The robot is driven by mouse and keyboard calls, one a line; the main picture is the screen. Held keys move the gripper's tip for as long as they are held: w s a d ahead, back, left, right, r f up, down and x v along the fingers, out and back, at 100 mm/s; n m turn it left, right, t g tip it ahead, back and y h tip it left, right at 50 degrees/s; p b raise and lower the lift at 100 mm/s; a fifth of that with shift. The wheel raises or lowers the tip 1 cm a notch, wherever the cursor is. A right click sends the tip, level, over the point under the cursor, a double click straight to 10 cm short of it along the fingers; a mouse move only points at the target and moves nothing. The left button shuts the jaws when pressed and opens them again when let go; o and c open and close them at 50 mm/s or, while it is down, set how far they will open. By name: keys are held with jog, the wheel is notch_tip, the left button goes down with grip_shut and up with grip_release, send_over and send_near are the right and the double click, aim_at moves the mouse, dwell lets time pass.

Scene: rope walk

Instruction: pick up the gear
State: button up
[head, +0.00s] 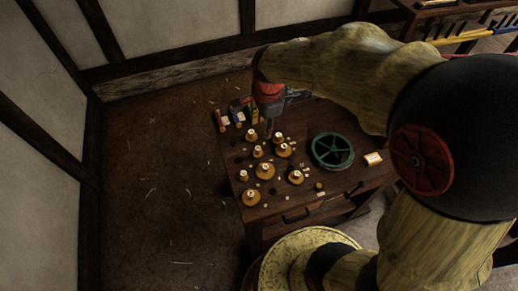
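A green spoked ring (332,151), which looks like the gear, lies flat on the right part of the dark wooden table (345,197). Its teeth are too small to make out. My gripper (270,110) hangs over the far left part of the table, to the left of and beyond the green ring, and apart from it. The gripper is small and dark here, so its fingers and anything between them are unclear.
Several orange-brown round pieces with pale tops (265,171) and small loose bits cover the table's left half. A small pale box (373,159) lies right of the ring. Small coloured items (238,115) stand at the far left edge. Brown floor (160,190) is open to the left.

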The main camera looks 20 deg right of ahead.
jog(key=w+f+m+g+p, duration=0.1)
jog(key=w+f+m, duration=0.4)
jog(key=f, duration=0.4)
jog(key=m+g, duration=0.1)
jog(key=m, duration=0.3)
send_over(258, 148)
jog(key=f, duration=0.6)
jog(key=shift+s+a+f, duration=0.25)
jog(key=shift+s+f, duration=0.05)
jog(key=shift+f, duration=0.05)
jog(key=shift+w+d+f+b, duration=0.15)
jog(key=shift+f+b, duration=0.3)
jog(key=shift+f, duration=0.9)
jog(key=shift+w+d+f+b, duration=0.1)
jog(key=shift+f+b, duration=0.3)
jog(key=shift+f, duration=0.95)
jog(key=c, duration=0.3)
jog(key=c, duration=0.7)
grip_shut()
